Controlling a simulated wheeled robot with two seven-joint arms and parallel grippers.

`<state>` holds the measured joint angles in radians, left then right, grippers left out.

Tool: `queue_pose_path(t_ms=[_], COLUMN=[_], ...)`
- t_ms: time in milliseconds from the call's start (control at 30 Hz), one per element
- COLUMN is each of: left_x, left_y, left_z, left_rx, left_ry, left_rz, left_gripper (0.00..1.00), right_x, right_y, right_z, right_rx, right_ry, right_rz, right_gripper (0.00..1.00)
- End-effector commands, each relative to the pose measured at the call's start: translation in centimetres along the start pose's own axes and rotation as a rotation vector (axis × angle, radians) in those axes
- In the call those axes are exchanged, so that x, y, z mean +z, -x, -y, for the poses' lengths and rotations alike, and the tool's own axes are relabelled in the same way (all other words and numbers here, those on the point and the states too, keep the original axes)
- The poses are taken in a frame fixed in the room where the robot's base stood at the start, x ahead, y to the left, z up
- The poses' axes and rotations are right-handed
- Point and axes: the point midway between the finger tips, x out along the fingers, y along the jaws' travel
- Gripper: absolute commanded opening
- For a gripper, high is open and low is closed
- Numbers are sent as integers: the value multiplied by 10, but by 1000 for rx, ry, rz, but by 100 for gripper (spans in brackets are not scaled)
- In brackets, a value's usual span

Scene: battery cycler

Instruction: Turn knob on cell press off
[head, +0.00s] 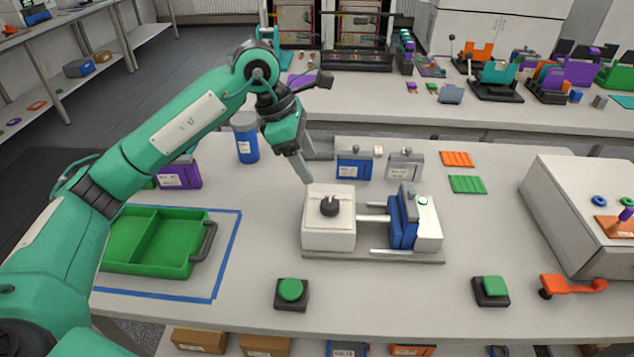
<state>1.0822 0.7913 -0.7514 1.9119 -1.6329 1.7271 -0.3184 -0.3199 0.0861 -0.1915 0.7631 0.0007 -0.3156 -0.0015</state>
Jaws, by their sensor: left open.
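The cell press (372,255) stands in the middle of the table, with a white block on its left, guide rods and a blue plate (402,219) on its right. A black knob (329,206) sits on top of the white block. My left gripper (305,178) is open and points down just above and behind the block's left rear part, apart from the knob by a small gap. Nothing shows between its fingers. My right gripper is not in view.
A green tray (207,222) lies at left inside blue tape. Green buttons (290,290) (491,290) stand at the front edge. A blue container (245,138) and blue cell holder (354,163) stand behind. A white machine (570,215) is at right.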

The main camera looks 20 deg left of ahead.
Motion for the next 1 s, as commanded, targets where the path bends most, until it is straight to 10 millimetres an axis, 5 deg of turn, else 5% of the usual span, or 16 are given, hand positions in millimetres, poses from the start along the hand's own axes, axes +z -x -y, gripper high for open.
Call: queue_pose_path(t_ms=[200, 733, 1000], left_x=[0, 1, 17], left_y=[21, 25, 65], left_z=[0, 0, 0], left_rx=[0, -1, -1], left_ry=[1, 1, 1], left_rz=[0, -1, 0], left_gripper=[60, 60, 60], right_x=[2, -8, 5], right_y=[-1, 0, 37], right_z=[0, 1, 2], right_rx=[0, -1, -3], right_ry=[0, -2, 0], right_rz=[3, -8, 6], right_gripper=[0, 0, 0])
